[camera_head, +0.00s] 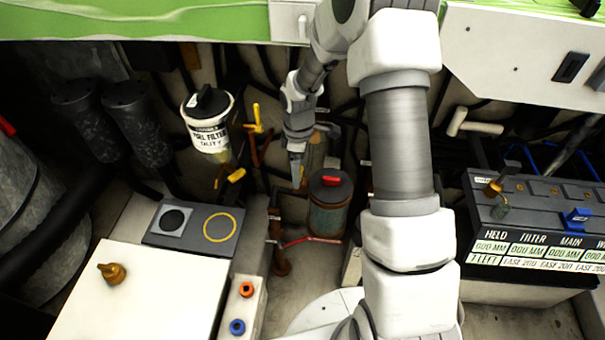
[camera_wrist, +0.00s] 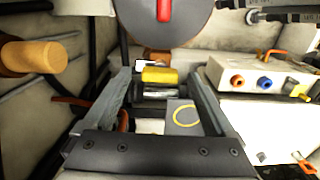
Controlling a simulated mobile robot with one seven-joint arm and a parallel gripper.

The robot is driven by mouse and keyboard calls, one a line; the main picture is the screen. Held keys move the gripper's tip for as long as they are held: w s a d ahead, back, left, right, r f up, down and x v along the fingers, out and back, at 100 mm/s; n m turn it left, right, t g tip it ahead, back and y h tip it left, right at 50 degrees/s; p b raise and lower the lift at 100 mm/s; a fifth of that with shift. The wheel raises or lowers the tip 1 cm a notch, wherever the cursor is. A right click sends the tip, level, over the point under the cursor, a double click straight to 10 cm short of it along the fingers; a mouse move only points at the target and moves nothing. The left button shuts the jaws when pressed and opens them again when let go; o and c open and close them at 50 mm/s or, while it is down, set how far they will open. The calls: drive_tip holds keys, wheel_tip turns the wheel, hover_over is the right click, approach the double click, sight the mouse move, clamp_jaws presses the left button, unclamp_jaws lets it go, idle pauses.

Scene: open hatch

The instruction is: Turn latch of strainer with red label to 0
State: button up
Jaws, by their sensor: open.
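A strainer (camera_head: 328,212) with a dark round lid and a greenish, brownish body stands upright in the middle of the head view. A red latch (camera_head: 331,180) lies across its lid. In the wrist view, the grey lid (camera_wrist: 190,20) and part of the red latch (camera_wrist: 164,9) show at the top edge, cut off by the frame. My gripper (camera_head: 297,172) is open, just left of the lid and apart from the latch. In the wrist view, a yellow handle (camera_wrist: 163,75) appears between my gripper's fingers (camera_wrist: 160,88); contact cannot be told. No 0 mark is readable.
A white fuel filter (camera_head: 209,128) with a black top stands to the left, near yellow handles (camera_head: 257,118). A pipe with a red handle (camera_head: 308,241) runs low beside the strainer. A battery-like box (camera_head: 535,215) stands right. Pipes crowd the back.

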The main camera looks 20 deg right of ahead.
wheel_tip(320, 180, up, 9)
drive_tip(key=p, duration=0.6)
idle(0.3)
